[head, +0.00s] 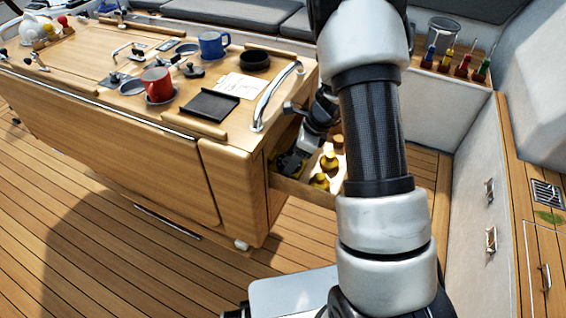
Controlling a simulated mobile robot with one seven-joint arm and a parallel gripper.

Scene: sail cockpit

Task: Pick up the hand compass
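My gripper (290,164) reaches down into an open drawer (293,189) at the right end of the wooden cockpit table. Its fingers are dark and small in the head view, and I cannot tell whether they are open or shut. Several yellow items, one of them here (320,181), stand in the drawer just right of my gripper. I cannot clearly make out which thing is the hand compass. A dark shape with some yellow lies at the fingers, partly hidden by them. My arm hides the drawer's right side.
The table top (85,75) holds a red mug (157,84), a blue mug (213,44), a black tray (209,105) and a black round dish (255,60). A metal rail (272,97) edges its right end. A tool rack (455,68) is back right. Deck floor is clear at left.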

